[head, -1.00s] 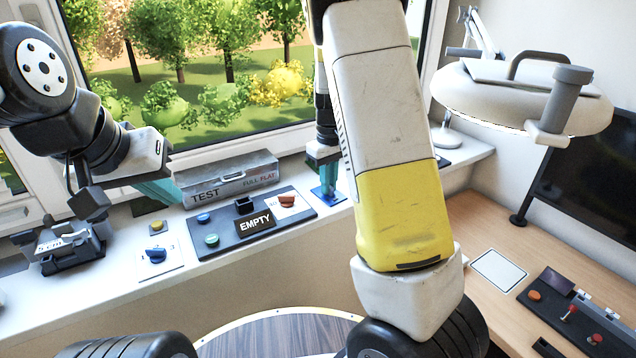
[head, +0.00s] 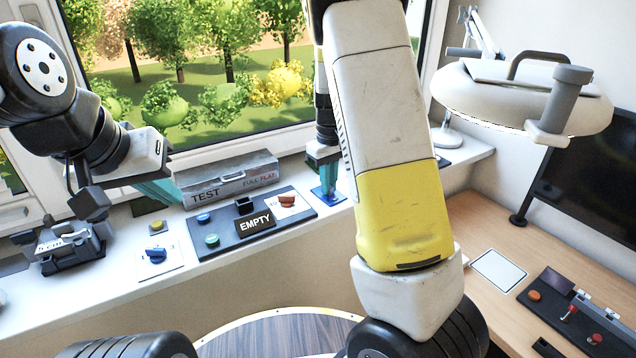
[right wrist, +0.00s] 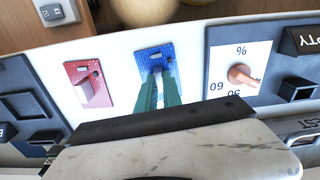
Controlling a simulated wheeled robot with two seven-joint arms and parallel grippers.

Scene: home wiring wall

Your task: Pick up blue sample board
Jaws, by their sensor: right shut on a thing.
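The blue sample board (head: 333,199) is a small blue square on the white window sill, just right of the long dark panel. In the right wrist view the blue board (right wrist: 147,54) shows a small dark part and a pale part on its face. My right gripper (head: 325,178) points down at it, and its teal fingers (right wrist: 160,88) are close together and shut on the board. They hide part of it. I cannot see a gap under the board. My left gripper (head: 165,192) hangs over the sill at the left, near the grey TEST case, its fingers partly hidden.
A red board (right wrist: 88,84) lies beside the blue one in the wrist view. The dark panel (head: 225,232) with buttons, a dial and an EMPTY label is close by. The TEST case (head: 228,178) stands behind it. A grey clamp-like block (head: 70,250) stands at the left.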

